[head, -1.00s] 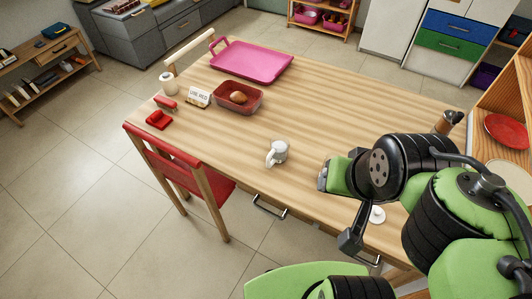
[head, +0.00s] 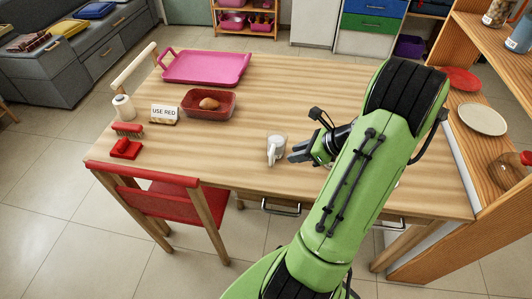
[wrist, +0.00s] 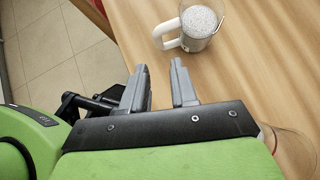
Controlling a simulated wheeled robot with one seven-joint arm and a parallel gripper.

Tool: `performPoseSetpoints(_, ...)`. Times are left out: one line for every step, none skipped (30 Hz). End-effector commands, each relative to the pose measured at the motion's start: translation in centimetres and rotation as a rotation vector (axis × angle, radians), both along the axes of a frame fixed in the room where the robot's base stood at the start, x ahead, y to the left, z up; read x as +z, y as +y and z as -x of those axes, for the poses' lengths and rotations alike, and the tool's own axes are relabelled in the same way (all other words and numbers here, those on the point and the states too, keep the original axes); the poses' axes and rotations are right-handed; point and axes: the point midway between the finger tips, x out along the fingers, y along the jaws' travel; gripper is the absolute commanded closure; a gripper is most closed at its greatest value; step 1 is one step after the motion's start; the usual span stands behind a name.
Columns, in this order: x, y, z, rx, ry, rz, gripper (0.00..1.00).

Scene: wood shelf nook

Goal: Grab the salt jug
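The salt jug (head: 277,146) is a small clear jug with a white handle, standing upright on the wooden table (head: 330,90). In the wrist view the jug (wrist: 200,22) shows at the top, filled with whitish grains, its handle toward the left. My gripper (head: 298,153) is just right of the jug in the head view, apart from it. In the wrist view its two grey fingers (wrist: 160,82) are spread with nothing between them, pointing toward the jug side.
A red box (head: 209,104) with a bread-like item, a "USE RED" sign (head: 164,114), a red brush (head: 128,130) and a pink tray (head: 207,67) are farther left. A red chair (head: 150,190) stands at the front. Shelves (head: 490,100) stand at the right.

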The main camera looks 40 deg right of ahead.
Motion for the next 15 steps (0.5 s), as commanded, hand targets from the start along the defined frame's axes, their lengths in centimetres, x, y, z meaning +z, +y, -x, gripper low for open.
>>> performPoseSetpoints(-1.5,0.5,-0.9,0.006,0.001,-0.002,0.72)
performPoseSetpoints(-2.1,0.7,-1.4,0.006,0.001,-0.002,0.72)
performPoseSetpoints(-2.7,1.0,-2.0,0.007,0.001,-0.003,0.72)
performPoseSetpoints(-3.2,1.2,-2.5,0.006,0.002,-0.002,0.72)
performPoseSetpoints(-3.6,1.3,-2.9,0.006,0.002,-0.002,0.72)
performPoseSetpoints(-4.0,1.5,-3.3,0.006,0.001,-0.001,0.72)
performPoseSetpoints(-4.3,1.6,-3.6,0.005,0.001,0.000,0.72)
performPoseSetpoints(-4.5,1.7,-3.8,0.005,0.001,0.000,0.72)
performPoseSetpoints(-4.6,1.8,-4.0,0.005,0.002,0.000,0.72)
performPoseSetpoints(-4.8,1.8,-4.2,0.004,0.002,0.001,0.72)
performPoseSetpoints(-5.0,1.9,-4.3,0.004,0.002,0.001,0.72)
performPoseSetpoints(-5.3,2.0,-4.6,0.005,0.002,0.001,0.72)
performPoseSetpoints(-5.6,2.1,-4.8,0.006,0.002,0.001,0.72)
performPoseSetpoints(-6.0,2.3,-5.2,0.007,0.002,0.001,0.72)
performPoseSetpoints(-6.7,2.6,-5.7,0.007,0.001,0.000,0.72)
